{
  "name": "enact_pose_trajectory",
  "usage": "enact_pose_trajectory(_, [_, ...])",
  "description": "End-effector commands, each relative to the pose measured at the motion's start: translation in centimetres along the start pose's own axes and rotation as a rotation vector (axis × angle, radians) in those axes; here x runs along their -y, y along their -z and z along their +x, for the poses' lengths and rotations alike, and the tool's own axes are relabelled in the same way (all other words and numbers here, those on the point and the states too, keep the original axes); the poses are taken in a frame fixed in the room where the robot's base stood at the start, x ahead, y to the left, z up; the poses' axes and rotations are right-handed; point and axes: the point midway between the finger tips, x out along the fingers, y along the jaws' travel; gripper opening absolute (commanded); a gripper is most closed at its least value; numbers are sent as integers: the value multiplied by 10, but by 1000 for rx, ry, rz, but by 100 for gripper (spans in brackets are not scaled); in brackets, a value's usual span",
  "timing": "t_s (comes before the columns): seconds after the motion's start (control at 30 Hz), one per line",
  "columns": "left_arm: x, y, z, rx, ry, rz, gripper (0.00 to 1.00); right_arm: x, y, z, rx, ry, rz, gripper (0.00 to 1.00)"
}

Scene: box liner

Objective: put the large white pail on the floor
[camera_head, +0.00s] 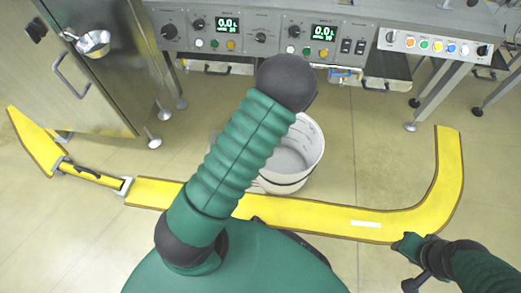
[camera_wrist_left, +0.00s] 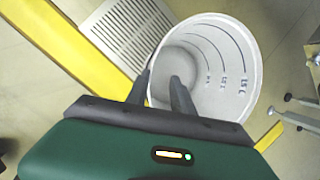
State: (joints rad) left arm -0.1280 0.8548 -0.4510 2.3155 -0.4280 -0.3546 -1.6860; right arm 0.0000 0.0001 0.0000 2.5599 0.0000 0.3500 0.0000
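The large white pail (camera_head: 293,158) stands beyond the yellow floor strip in the head view, its mouth facing up and its left side hidden by my left arm. I cannot tell for sure whether its base touches the floor. In the left wrist view the pail (camera_wrist_left: 215,65) shows its open mouth and inner markings. My left gripper (camera_wrist_left: 161,78) is at its near rim, one finger outside the wall and one inside, with a gap between them. The head view hides this gripper behind the arm. My right gripper (camera_head: 413,284) is low at the right, apart from the pail; its fingers are unclear.
The yellow strip (camera_head: 330,217) runs across the floor (camera_head: 375,165) and curves up at the right. A control bench (camera_head: 260,35) stands behind, with a steel cabinet (camera_head: 105,65) at the left. A floor grate (camera_wrist_left: 128,30) lies beside the pail. Floor right of the pail is clear.

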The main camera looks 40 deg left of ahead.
Motion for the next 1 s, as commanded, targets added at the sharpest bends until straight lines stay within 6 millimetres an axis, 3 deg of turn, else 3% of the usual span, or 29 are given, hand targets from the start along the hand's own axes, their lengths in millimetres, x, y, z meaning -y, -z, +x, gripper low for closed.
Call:
enact_pose_trajectory(0.1, [28, 15, -52, -46, 7, -544, 28, 0, 0, 1, 0, 0, 0, 36])
enact_pose_trajectory(0.2, [43, 39, -108, -112, -36, -1087, 28, 0, 0, 1, 0, 0, 0, 36])
enact_pose_trajectory(0.3, [47, 63, -158, -162, -108, -1533, 28, 0, 0, 1, 0, 0, 0, 36])
enact_pose_trajectory(0.4, [43, 82, -192, -181, -179, -1833, 28, 0, 0, 1, 0, 0, 0, 36])
enact_pose_trajectory(0.57, [39, 93, -210, -180, -230, -2009, 28, 0, 0, 1, 0, 0, 0, 36])
enact_pose_trajectory(1.0, [39, 93, -210, -180, -230, -2011, 28, 0, 0, 1, 0, 0, 0, 36])
